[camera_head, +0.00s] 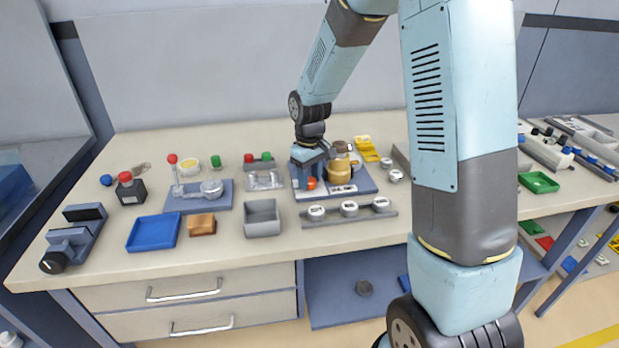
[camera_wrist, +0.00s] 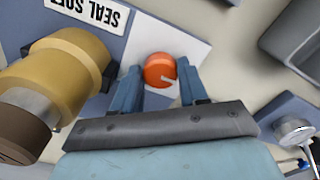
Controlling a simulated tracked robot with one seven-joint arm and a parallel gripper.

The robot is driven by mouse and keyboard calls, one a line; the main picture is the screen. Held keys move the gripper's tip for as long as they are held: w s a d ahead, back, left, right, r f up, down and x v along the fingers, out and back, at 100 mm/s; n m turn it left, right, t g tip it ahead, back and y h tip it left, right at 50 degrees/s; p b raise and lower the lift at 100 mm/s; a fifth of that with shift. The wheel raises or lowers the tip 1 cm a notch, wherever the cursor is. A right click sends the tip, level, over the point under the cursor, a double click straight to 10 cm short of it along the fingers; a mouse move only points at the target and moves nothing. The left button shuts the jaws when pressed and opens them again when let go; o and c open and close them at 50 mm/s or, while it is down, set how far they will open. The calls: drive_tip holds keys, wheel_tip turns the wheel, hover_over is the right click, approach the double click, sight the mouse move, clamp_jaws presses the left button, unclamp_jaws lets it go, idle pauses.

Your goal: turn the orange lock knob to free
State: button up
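The orange lock knob (camera_wrist: 160,70) shows in the wrist view as a round knob with a pale pointer line toward the lower right, on a white plate. It also shows in the head view (camera_head: 311,183) at the front of a blue base. My gripper (camera_wrist: 157,82) has its two blue fingers apart, one on each side of the knob's lower half. There seems to be a gap at each side; contact cannot be told. In the head view my gripper (camera_head: 309,170) hangs over the base and its fingertips are hard to make out.
A tan and brown canister (camera_wrist: 60,70) stands close left of my fingers in the wrist view. A label reading "SEAL" (camera_wrist: 88,10) lies beyond it. A grey bin (camera_head: 262,217) and a rail with white-capped round pieces (camera_head: 350,216) stand near the blue base.

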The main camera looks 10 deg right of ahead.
sight(310, 179)
drive_tip(key=o, duration=0.4)
wheel_tip(310, 179, up, 14)
drive_tip(key=shift+f, duration=0.2)
idle(0.4)
